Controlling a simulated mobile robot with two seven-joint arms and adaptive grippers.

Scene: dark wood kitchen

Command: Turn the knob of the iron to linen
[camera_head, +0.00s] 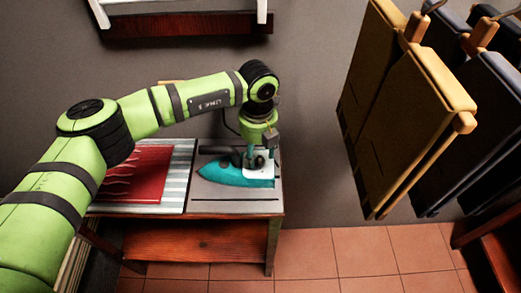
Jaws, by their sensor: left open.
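The iron (220,172) is teal with a white rear part and lies on the grey top at the right end of a wooden table. My left gripper (259,158) points down over the rear half of the iron, with its fingers around or just above its top. The knob is too small and too covered by the gripper to make out, and its setting cannot be read. I cannot tell whether the fingers touch it. My right gripper is not in view.
A red cloth (137,174) lies on the striped board (178,178) left of the iron. Folded garments on hangers (410,115) hang at the right. A white-legged shelf (188,22) is at the top. The tiled floor (350,255) in front is clear.

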